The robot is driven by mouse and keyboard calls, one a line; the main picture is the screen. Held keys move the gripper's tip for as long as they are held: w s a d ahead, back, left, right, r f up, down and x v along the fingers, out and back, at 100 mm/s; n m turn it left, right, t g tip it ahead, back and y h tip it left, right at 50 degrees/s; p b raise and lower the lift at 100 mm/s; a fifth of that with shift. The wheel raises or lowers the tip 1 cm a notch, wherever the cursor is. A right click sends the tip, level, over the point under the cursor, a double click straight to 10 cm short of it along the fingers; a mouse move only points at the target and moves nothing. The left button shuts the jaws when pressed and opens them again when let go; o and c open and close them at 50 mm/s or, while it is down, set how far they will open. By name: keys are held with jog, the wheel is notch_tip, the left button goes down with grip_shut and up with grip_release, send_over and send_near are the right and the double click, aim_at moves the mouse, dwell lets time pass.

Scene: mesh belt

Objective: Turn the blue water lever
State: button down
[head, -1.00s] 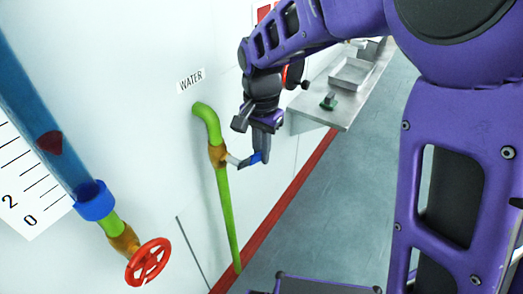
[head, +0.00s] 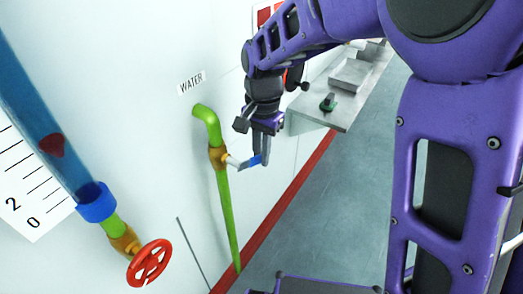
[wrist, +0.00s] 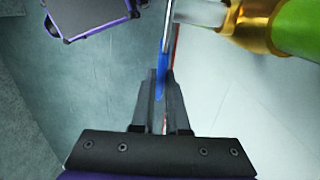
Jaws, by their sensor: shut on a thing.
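The blue water lever (head: 250,162) sits on a brass valve (head: 217,157) on the green pipe under the WATER label. In the head view the lever sticks out to the right of the valve, and my gripper (head: 261,158) is at its blue end from above. In the wrist view the blue lever (wrist: 161,88) runs between my gripper's two dark fingers (wrist: 162,92), which are shut on it. The brass valve (wrist: 252,22) and the green pipe (wrist: 298,30) show at the upper right there. The fingers hide part of the lever.
A clear tube (head: 45,130) with blue liquid and a red cone stands at the left beside a scale. A red handwheel (head: 149,263) is below it. A metal counter (head: 318,117) with a tray (head: 349,75) and a small green object (head: 328,103) is behind my arm. The floor is clear.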

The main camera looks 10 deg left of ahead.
aim_at(258, 164)
jog(key=g+p, duration=0.1)
jog(key=f+g+y+p, duration=0.1)
jog(key=p, duration=0.1)
jog(key=shift+s+a+g, duration=0.15)
jog(key=shift+s+g, duration=0.15)
jog(key=shift+s, duration=0.05)
jog(key=g+p, duration=0.1)
jog(key=s+f+g+y+p, duration=0.1)
jog(key=shift+a+f+p, duration=0.2)
jog(key=shift+f+p, duration=0.1)
jog(key=shift+p, duration=0.1)
jog(key=shift+s+a+f+g+y+p, duration=0.25)
jog(key=shift+s+f+g+y+p, duration=0.25)
jog(key=shift+g, duration=0.45)
jog(key=shift+s+a+f+g+y+p, duration=0.15)
jog(key=shift+s+a+f+g+y, duration=0.15)
jog(key=shift+s+g, duration=0.5)
jog(key=shift+s+a+f+g+y+p, duration=0.2)
jog(key=shift+s+f+g+y+p, duration=0.15)
jog(key=shift+g, duration=0.8)
jog(key=c, duration=0.9)
grip_release()
